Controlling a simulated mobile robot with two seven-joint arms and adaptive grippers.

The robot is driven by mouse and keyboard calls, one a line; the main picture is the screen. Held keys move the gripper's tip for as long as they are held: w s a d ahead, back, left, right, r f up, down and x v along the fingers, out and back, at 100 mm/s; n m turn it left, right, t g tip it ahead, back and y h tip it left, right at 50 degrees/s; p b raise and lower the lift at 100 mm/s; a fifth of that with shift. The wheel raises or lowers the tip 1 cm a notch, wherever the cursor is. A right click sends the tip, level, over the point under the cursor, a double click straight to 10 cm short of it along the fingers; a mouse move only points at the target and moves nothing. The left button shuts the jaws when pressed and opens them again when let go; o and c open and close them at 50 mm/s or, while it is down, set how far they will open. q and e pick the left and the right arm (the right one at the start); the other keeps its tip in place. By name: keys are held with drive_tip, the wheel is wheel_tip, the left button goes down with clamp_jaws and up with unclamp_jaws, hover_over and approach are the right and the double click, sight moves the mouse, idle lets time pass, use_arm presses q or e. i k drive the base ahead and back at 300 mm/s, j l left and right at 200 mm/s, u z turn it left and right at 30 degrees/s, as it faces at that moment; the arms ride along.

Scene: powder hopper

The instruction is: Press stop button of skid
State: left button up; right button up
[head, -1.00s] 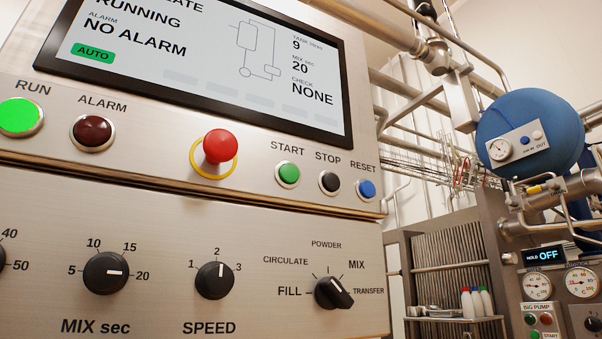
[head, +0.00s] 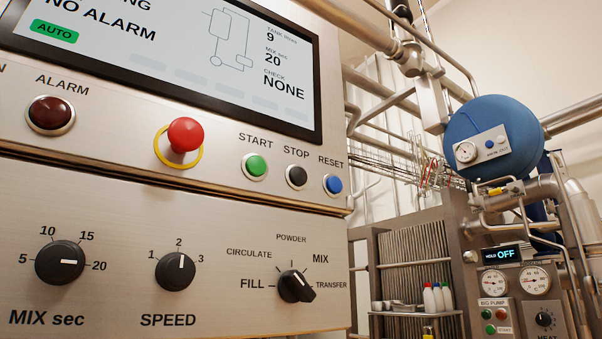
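The skid's control panel (head: 110,215) fills the left of the head view. The black stop button (head: 297,176) sits under the label STOP, between the green start button (head: 255,166) and the blue reset button (head: 333,184). A red mushroom button (head: 185,135) with a yellow ring is to their left. The screen (head: 180,60) above reads NO ALARM and AUTO; its upper part is cut off. Neither of my grippers is in view.
Below the buttons are the mix sec knob (head: 60,263), the speed knob (head: 176,271) and the mode selector (head: 296,286). To the right stand pipes, a blue round vessel (head: 490,130), a display reading OFF (head: 503,254) and a shelf with small bottles (head: 438,297).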

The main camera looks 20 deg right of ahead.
sight(298, 176)
drive_tip(key=k+j+z, duration=0.15)
drive_tip(key=j, duration=0.3)
drive_tip(key=k+j+z, duration=0.15)
drive_tip(key=j, duration=0.35)
drive_tip(key=k+j+z, duration=0.1)
drive_tip(key=j, duration=0.35)
drive_tip(key=k+j+z, duration=0.15)
drive_tip(key=j, duration=0.25)
drive_tip(key=k+j+z, duration=0.15)
drive_tip(key=k+j, duration=0.15)
drive_tip(key=k+j+z, duration=0.15)
drive_tip(key=j, duration=0.3)
drive_tip(key=k+j, duration=0.05)
